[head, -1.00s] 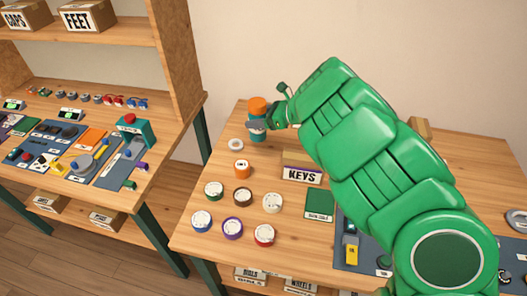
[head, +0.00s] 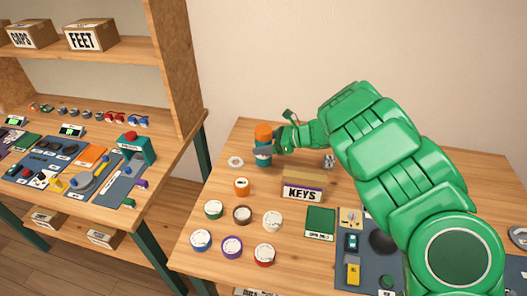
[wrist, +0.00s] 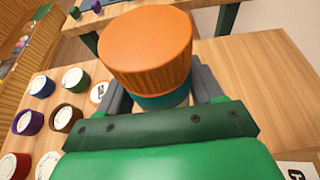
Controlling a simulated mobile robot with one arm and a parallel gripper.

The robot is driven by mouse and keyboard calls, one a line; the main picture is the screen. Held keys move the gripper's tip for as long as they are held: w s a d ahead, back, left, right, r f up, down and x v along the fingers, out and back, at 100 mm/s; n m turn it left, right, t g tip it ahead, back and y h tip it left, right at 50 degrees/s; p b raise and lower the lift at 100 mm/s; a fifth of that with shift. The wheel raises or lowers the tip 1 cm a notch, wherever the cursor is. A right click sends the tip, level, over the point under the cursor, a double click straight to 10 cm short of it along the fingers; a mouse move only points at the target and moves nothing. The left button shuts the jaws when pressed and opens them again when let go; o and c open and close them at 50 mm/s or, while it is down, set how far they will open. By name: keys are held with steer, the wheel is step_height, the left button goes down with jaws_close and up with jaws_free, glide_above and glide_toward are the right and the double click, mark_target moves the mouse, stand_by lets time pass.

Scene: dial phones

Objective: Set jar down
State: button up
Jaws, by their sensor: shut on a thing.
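The jar (head: 263,148) has an orange lid and a teal body and stands upright at the back left of the right table. My gripper (head: 268,151) is shut around its teal body from the right. In the wrist view the orange lid (wrist: 148,45) fills the top middle, with the grey fingers of my gripper (wrist: 160,92) on both sides. The jar's base is mostly hidden, so I cannot tell whether it touches the table.
The KEYS box (head: 303,186) is to the right. Bare wood lies behind the jar.

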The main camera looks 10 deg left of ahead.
steer(key=shift+f, duration=1.6)
steer(key=shift+f, duration=0.1)
steer(key=o, duration=1.7)
steer(key=shift+c, duration=0.2)
steer(key=v, duration=1.2)
